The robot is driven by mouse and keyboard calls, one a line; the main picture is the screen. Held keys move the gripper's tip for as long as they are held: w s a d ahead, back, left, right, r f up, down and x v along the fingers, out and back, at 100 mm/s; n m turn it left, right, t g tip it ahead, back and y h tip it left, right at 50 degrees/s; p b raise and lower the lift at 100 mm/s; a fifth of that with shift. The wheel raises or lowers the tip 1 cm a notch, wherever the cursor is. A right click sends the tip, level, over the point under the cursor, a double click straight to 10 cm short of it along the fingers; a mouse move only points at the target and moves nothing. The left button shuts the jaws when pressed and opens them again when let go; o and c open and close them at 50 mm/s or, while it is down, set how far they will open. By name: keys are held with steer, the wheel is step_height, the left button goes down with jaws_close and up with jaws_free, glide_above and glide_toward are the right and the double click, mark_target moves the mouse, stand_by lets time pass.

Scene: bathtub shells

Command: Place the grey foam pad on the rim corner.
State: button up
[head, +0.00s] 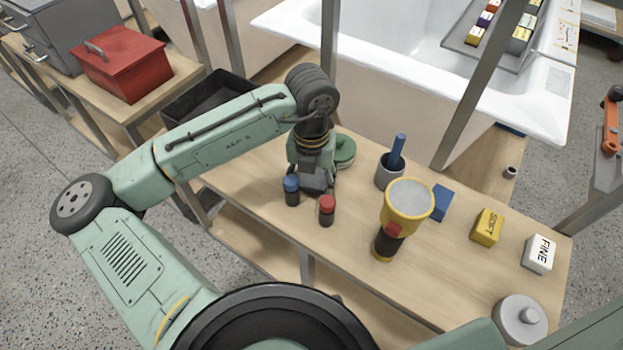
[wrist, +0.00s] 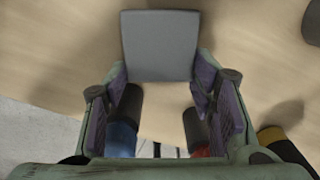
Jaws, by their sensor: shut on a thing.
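The grey foam pad (wrist: 160,45) is a flat square between the fingertips of my gripper (wrist: 162,82) in the wrist view. The gripper is shut on its near part, and the pad sticks out ahead of the fingers. In the head view my gripper (head: 318,182) points down low over the wooden bench, near a blue-capped bottle (head: 292,190) and a red-capped bottle (head: 327,209). I cannot tell whether the pad touches the bench top. The white bathtub shell's rim (head: 520,118) lies behind the bench, with its near right corner (head: 552,132) bare, far from the gripper.
The bench (head: 340,245) also holds a cup with a blue handle (head: 388,172), a yellow lamp (head: 408,205), a blue block (head: 442,203), a yellow block (head: 487,227), a white block (head: 539,253) and a round tin (head: 519,319). Metal posts (head: 482,82) stand before the tub.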

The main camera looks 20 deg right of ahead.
steer(key=o, duration=0.8)
steer(key=shift+o, duration=0.2)
